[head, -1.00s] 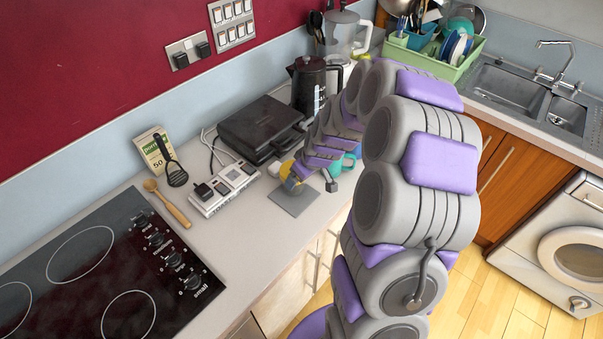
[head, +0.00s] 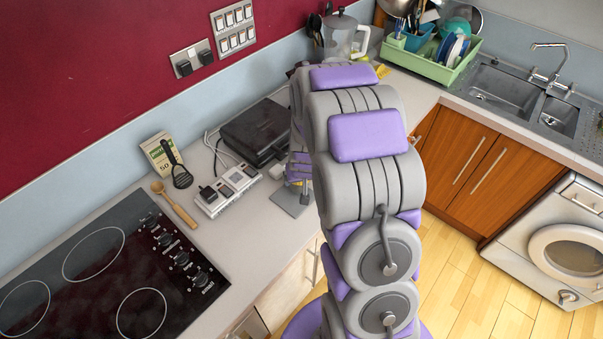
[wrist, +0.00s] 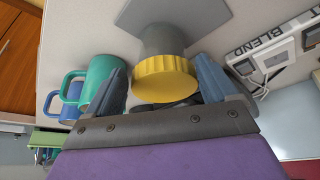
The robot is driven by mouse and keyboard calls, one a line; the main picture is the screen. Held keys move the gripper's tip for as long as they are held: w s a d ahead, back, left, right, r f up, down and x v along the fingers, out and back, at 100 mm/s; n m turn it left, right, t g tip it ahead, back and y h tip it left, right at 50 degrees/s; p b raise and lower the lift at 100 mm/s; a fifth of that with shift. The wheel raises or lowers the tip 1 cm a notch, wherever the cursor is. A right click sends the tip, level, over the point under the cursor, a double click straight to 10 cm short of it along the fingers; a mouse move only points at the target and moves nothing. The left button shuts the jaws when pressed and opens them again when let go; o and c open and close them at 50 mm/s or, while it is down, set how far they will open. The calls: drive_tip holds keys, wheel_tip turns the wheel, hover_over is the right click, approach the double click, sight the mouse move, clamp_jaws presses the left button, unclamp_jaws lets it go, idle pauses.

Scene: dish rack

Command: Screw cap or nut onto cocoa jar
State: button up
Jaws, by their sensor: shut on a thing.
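In the wrist view a yellow ridged cap (wrist: 165,78) sits between the two blue-grey fingers of my gripper (wrist: 165,88), which is shut on it. Right behind the cap is a grey cylinder (wrist: 162,40), which looks like the jar, standing on a square grey plate (wrist: 150,14). The cap lines up with the cylinder and overlaps its end; I cannot tell how far it is threaded. In the head view the plate (head: 287,204) shows at the counter's front edge, while my arm hides the cap and most of the jar.
A teal mug (wrist: 98,78) and a blue mug (wrist: 70,90) stand close beside one finger. A white device (wrist: 282,45) lies on the other side. In the head view a black grill (head: 256,130) and a wooden spoon (head: 174,203) lie nearby, with clear counter in front.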

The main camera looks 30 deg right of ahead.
drive_tip(key=shift+s+a+m+h+p, duration=0.1)
drive_tip(key=shift+m+h+p, duration=0.2)
drive_tip(key=shift+m+p, duration=0.65)
drive_tip(key=shift+f+m, duration=0.2)
drive_tip(key=shift+m, duration=0.15)
drive_tip(key=shift+s, duration=0.1)
drive_tip(key=o, duration=0.7)
drive_tip(key=shift+c, duration=0.2)
drive_tip(key=shift+o, duration=1)
drive_tip(key=shift+d, duration=0.2)
